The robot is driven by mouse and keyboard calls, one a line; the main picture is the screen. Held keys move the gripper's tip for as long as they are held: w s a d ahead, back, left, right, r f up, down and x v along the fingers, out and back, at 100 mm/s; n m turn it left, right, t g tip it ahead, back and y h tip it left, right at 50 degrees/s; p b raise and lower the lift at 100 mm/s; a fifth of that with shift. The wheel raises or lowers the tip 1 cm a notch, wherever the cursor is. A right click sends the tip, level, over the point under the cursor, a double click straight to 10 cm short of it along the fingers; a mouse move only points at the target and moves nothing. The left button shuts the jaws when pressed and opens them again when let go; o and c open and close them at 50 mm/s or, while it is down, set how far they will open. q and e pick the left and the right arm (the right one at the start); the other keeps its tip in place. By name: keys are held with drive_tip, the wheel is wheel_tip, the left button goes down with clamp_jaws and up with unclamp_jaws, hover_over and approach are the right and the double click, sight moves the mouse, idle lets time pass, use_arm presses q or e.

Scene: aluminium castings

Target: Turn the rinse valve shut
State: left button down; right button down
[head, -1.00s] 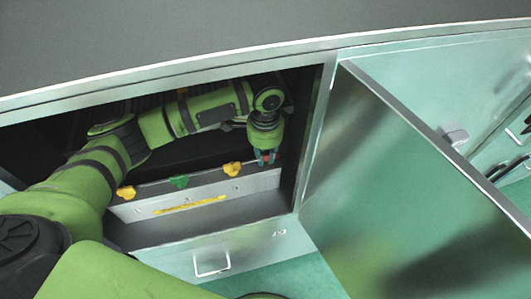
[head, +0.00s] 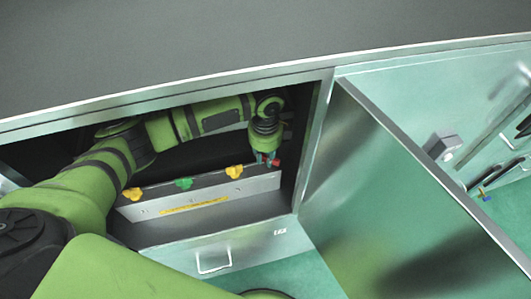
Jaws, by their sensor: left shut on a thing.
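A row of valve handles sits along a grey panel inside an open cabinet in the head view. From left to right they are a yellow handle (head: 133,194), a green handle (head: 184,184), another yellow handle (head: 234,171) and a red handle (head: 276,163). I cannot read which one is marked as the rinse valve. My left gripper (head: 267,160) reaches down into the cabinet and is shut on the red handle at the right end. Its fingers hide part of that handle. My right gripper is not in view.
The panel carries a yellow label strip (head: 195,205) too small to read. The cabinet's open door (head: 375,205) stands to the right of the opening. A grey worktop (head: 250,40) lies above it. A drawer front with a handle (head: 214,267) is below.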

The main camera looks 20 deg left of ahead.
use_arm(q)
drive_tip(key=m, duration=0.5)
drive_tip(key=shift+w+m, duration=0.25)
drive_tip(key=shift+m, duration=0.05)
drive_tip(key=m, duration=0.5)
drive_tip(key=shift+w+d, duration=0.15)
drive_tip(key=shift+w, duration=0.05)
drive_tip(key=c, duration=1.1)
unclamp_jaws()
drive_tip(key=shift+c, duration=0.2)
drive_tip(key=shift+r, duration=0.25)
wheel_tip(320, 180, up, 7)
drive_tip(key=shift+s, duration=0.1)
